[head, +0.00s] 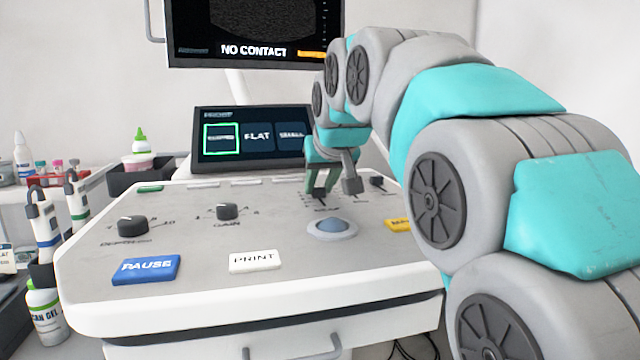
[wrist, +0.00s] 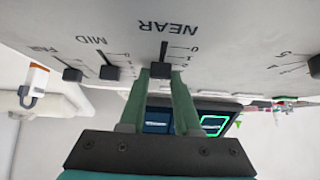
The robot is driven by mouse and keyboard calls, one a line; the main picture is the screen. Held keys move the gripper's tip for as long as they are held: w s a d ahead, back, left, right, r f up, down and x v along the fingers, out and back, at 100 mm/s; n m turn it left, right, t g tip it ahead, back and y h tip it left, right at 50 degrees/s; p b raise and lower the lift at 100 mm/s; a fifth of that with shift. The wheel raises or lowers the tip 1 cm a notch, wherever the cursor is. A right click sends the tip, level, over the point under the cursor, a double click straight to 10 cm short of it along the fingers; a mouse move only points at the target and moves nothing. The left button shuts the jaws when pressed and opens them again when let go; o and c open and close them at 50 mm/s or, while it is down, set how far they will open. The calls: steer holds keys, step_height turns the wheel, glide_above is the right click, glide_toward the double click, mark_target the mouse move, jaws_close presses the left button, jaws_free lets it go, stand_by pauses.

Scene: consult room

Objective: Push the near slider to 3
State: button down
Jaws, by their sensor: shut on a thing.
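The near slider is a small black knob (wrist: 163,72) on a dark slot. It is in the middle of the wrist view, under the upside-down NEAR label (wrist: 165,28). My gripper (wrist: 162,78) has its two green fingers on either side of the knob and is shut on it. In the head view my gripper (head: 321,188) reaches down to the console's back right, behind the trackball, and hides the knob. The scale beside the slot shows a 0 near the label end. The knob sits past the 0, but the number level with it is not readable.
The mid slider (wrist: 110,72) and far slider (wrist: 73,75) stand close beside the near one. The console (head: 190,235) also bears a trackball (head: 332,227), a depth knob (head: 132,225), a gain knob (head: 228,211), and PAUSE (head: 146,270) and PRINT (head: 254,261) keys. A touchscreen (head: 250,138) stands behind.

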stand_by(0.4)
steer(key=shift+w+a+p, duration=0.15)
steer(key=shift+w+p, duration=0.05)
steer(key=shift+w, duration=0.35)
steer(key=shift+w+a+p, duration=0.15)
steer(key=shift+w, duration=0.35)
steer(key=c, duration=0.6)
jaws_free()
steer(key=shift+s, duration=0.1)
steer(key=v, duration=0.7)
steer(key=shift+s+d+r, duration=0.1)
steer(key=shift+s+r, duration=0.2)
